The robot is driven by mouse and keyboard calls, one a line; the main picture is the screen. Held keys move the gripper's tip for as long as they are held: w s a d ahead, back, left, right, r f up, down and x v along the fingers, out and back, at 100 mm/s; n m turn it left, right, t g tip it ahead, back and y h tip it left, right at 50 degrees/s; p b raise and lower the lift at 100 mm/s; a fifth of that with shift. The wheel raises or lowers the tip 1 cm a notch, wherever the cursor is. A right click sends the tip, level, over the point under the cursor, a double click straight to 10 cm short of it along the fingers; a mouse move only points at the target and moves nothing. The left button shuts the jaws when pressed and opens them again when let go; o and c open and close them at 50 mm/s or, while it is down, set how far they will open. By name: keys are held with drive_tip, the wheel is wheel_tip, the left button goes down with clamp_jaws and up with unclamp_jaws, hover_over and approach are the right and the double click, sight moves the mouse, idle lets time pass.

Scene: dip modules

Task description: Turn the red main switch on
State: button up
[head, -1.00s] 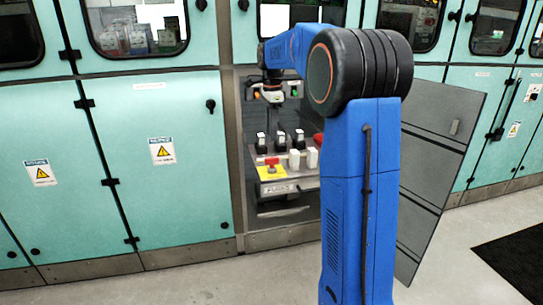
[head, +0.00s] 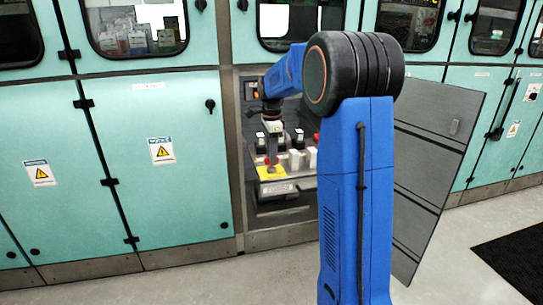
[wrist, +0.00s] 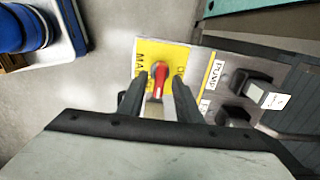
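The red main switch (wrist: 161,72) sits on a yellow plate (wrist: 148,56) with black lettering, partly legible as "MA…", in the wrist view. My gripper (wrist: 159,84) has its two dark fingers apart, one on each side of the red handle, with gaps seeming to show between them and it. In the head view my gripper (head: 272,148) points down over the yellow plate (head: 271,174) in the open cabinet. The red switch is mostly hidden there by the gripper. Whether the fingers touch the handle cannot be told.
Black switches (wrist: 252,88) beside a "PUMP" label stand right of the yellow plate. White blocks (head: 302,158) stand right of my gripper in the cabinet. The grey cabinet door (head: 435,160) hangs open at the right. Closed teal cabinets (head: 160,200) flank the bay.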

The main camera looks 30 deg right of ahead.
clamp_jaws()
drive_tip(key=shift+n, duration=0.4)
drive_tip(key=n, duration=0.8)
drive_tip(key=shift+n, duration=0.3)
drive_tip(key=n, duration=0.4)
drive_tip(key=shift+n, duration=2.2)
